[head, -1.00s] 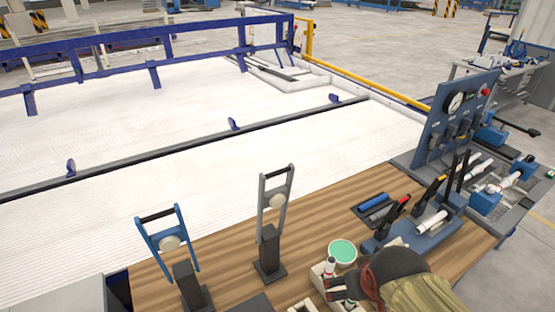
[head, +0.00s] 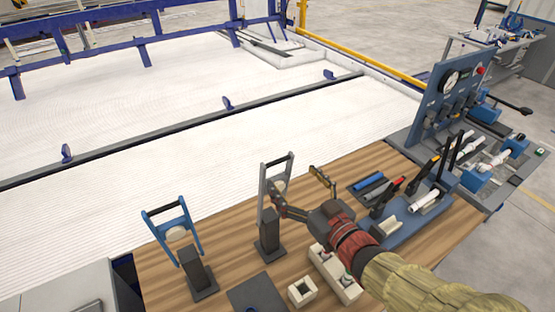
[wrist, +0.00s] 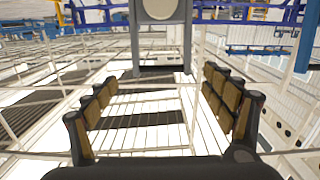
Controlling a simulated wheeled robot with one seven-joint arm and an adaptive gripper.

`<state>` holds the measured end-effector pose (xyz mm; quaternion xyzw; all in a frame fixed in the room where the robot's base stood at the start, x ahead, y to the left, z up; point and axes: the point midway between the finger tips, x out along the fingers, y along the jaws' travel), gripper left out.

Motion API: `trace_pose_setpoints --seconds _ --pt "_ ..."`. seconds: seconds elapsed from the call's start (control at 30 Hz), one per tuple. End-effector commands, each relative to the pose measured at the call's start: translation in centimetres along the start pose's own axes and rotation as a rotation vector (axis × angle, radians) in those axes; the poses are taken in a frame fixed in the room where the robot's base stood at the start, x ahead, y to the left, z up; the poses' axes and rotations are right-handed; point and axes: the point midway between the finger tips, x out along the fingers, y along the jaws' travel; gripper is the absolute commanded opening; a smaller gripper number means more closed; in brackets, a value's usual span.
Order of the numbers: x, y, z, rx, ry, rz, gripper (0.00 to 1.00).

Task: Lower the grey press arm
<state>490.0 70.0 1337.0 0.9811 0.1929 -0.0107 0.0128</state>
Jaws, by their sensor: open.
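The grey press arm (head: 263,192) stands raised and upright on its dark post (head: 268,236), with a dark crossbar at the top. In the wrist view the grey press arm (wrist: 187,42) shows ahead at the top middle, with a pale round disc between its two side bars. My gripper (head: 295,187) is open and just right of the grey press arm in the head view. In the wrist view my gripper (wrist: 160,80) has its fingers spread wide with nothing between them. One finger overlaps the press arm in the head view, and I cannot tell whether they touch.
A blue press (head: 188,221) with its arm raised stands to the left on the wooden table (head: 345,182). Pale blocks (head: 302,291) lie below my arm. A blue fixture (head: 402,225) and gauge panel (head: 447,104) stand to the right. Bare wood lies between the presses.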

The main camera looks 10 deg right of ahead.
Motion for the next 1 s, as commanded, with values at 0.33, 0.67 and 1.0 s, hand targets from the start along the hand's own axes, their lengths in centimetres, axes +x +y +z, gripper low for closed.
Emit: trace_pose_setpoints --seconds 0.33,0.67,1.0 --pt "3.2 -0.4 -0.8 0.022 0.027 -0.013 0.83" --pt "7.3 -0.3 -0.9 0.021 0.025 -0.009 0.83" --pt "7.8 -0.3 -1.0 0.020 0.027 -0.007 0.83"
